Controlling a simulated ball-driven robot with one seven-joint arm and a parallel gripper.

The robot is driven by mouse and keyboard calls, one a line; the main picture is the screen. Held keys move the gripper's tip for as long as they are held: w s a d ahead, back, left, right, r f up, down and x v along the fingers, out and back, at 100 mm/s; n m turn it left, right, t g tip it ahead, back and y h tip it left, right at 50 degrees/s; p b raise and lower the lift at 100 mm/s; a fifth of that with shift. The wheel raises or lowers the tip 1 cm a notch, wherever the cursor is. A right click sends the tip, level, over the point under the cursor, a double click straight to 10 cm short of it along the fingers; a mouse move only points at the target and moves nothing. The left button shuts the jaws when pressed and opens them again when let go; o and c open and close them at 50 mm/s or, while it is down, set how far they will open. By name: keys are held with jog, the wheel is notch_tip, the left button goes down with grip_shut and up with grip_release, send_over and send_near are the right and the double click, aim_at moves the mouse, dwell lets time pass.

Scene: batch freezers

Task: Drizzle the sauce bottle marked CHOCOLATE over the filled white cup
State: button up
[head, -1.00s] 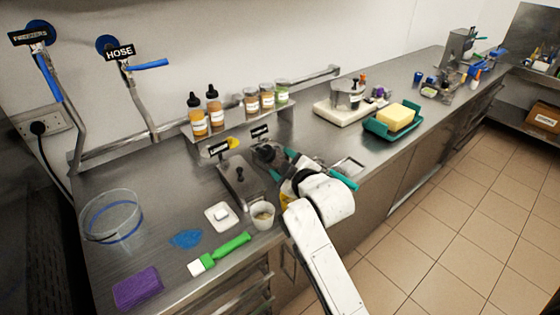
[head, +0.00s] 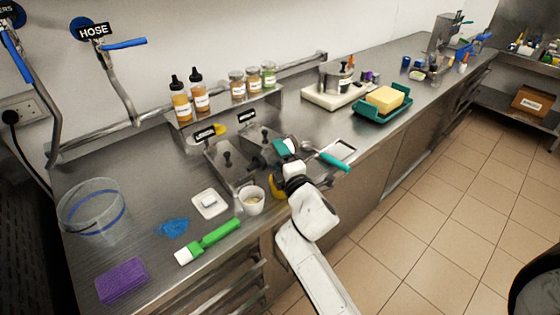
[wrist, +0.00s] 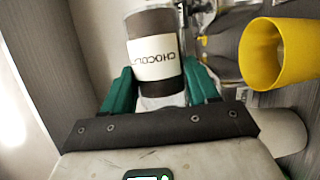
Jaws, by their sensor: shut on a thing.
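My gripper (head: 284,153) has teal fingers and is shut on the chocolate sauce bottle. In the wrist view the bottle (wrist: 152,25) sits between both fingers (wrist: 160,88), dark with a white label reading "CHOCOL", the rest cut off by its curve. In the head view the bottle is mostly hidden by the gripper and hard to make out. The white cup (head: 252,205) holds a pale filling and stands near the counter's front edge, lower left of my gripper. The bottle is apart from the cup.
A yellow cup (wrist: 275,52) is right of the bottle in the wrist view. Metal lidded bins (head: 228,165) stand behind the white cup. A white dish (head: 210,204), green-handled brush (head: 215,238) and blue spill (head: 172,228) lie left. Sauce bottles (head: 181,105) stand on the back shelf.

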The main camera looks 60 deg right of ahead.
aim_at(275, 156)
jog(key=shift+d+f+n+t+h+b, duration=0.1)
jog(key=shift+f+n+t+h+b, duration=0.2)
jog(key=shift+f+n+b, duration=1.25)
jog(key=r+n+t+b, duration=0.1)
jog(key=a+r+n+b, duration=0.1)
jog(key=r+n, duration=0.1)
jog(key=a+r+n+t+b, duration=0.1)
jog(key=r+n, duration=0.1)
jog(key=shift+w+r+t, duration=0.15)
jog(key=shift+w+t, duration=0.05)
jog(key=shift+t, duration=0.1)
jog(key=shift+r+m+g+p, duration=0.1)
jog(key=shift+m+g+p, duration=0.6)
jog(key=shift+m+p, duration=0.8)
jog(key=shift+m+g, duration=0.3)
jog(key=shift+m, duration=0.35)
jog(key=shift+p, duration=0.3)
jog(key=shift+r+m+p, duration=0.25)
jog(key=shift+m+p, duration=0.25)
jog(key=shift+p, duration=0.1)
jog(key=shift+r+m+g+p, duration=0.3)
jog(key=shift+m+g+p, duration=0.15)
jog(key=shift+p, duration=0.3)
